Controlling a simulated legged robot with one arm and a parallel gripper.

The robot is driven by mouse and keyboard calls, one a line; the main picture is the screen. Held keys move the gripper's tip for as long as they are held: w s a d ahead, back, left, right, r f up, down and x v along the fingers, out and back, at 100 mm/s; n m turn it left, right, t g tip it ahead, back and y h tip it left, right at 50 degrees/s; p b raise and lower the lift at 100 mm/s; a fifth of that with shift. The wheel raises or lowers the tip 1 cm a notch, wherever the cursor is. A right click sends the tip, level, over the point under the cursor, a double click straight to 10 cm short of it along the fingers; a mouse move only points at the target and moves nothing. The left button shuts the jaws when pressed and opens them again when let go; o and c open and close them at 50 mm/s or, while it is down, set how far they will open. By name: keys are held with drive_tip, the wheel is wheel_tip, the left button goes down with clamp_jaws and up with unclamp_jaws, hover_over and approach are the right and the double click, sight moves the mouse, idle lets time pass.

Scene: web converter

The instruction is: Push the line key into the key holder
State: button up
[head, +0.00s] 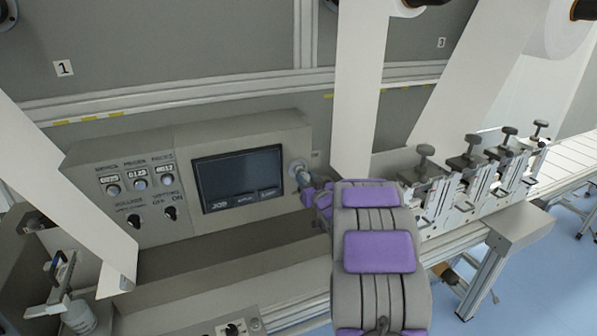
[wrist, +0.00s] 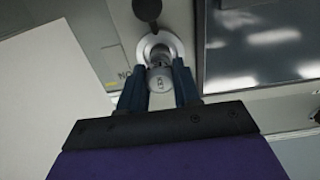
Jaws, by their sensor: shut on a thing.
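The key holder is a round metal ring (head: 297,166) on the grey panel, just right of the dark screen. It also shows in the wrist view (wrist: 174,42). The line key (wrist: 159,81) is a short grey metal cylinder with lettering on its end. My gripper (wrist: 160,72) is shut on the key, one dark blue finger on each side. The key lines up with the ring and appears to be at its opening; how deep it sits is hidden. In the head view my gripper (head: 306,182) is at the ring, and the key is hardly discernible.
The dark screen (head: 238,179) is beside the holder. Knobs and switches (head: 141,183) are further left. A white web (head: 358,90) hangs behind my arm. Several clamp units (head: 467,165) stand to the right. A dark round part (wrist: 147,10) shows beyond the holder.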

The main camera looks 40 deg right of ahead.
clamp_jaws()
drive_tip(key=shift+s, duration=0.15)
drive_tip(key=v, duration=0.8)
drive_tip(key=shift+s+p, duration=0.3)
drive_tip(key=shift+p, duration=0.1)
idle(0.7)
drive_tip(key=shift+a, duration=0.1)
